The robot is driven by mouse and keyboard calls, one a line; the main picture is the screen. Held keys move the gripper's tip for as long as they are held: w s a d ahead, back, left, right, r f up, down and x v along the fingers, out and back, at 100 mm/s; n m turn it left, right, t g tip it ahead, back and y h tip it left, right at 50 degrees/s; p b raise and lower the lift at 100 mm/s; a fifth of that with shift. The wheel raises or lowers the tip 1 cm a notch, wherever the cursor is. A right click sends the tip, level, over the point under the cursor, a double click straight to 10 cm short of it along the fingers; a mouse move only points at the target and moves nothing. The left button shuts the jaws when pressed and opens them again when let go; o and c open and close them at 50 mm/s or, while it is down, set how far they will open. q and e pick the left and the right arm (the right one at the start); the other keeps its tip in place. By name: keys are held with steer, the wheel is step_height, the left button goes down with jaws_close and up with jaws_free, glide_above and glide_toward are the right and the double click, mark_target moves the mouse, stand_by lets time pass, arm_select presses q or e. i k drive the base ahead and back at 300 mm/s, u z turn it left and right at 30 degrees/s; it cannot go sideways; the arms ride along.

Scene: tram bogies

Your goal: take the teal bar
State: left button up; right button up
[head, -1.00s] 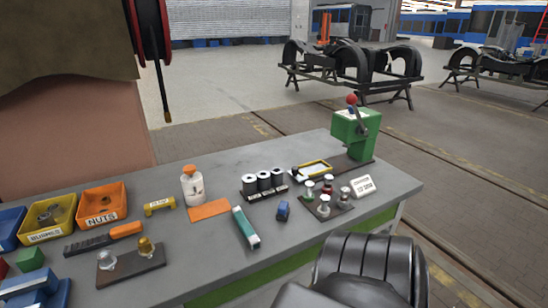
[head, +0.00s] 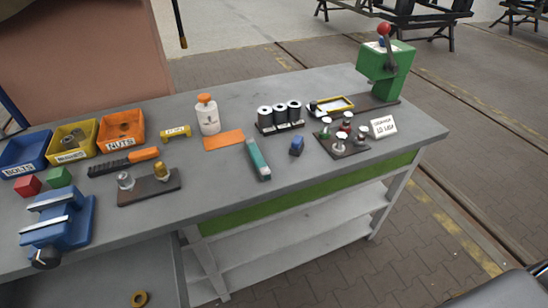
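The teal bar (head: 257,158) lies flat on the grey workbench (head: 222,182), near its front edge. It has pale grey sides and lies at a slant, its near end pointing toward the front edge. Nothing covers it. Neither gripper shows in the head view. A dark part of my own body shows at the bottom right corner.
Left of the bar stand a holder with two knobs (head: 150,186), a wire brush (head: 124,162), a blue vise (head: 57,222) and bins (head: 121,130). A white bottle (head: 208,117), a black roll rack (head: 279,117) and a green press (head: 386,72) stand behind. Bare bench lies before the bar.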

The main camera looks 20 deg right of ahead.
mark_target(264, 170)
steer(key=k, duration=0.35)
steer(key=z, duration=0.3)
steer(key=i, duration=0.5)
steer(key=u, duration=0.55)
steer(key=k, duration=1.35)
steer(key=u, duration=0.6)
steer(key=i, duration=0.8)
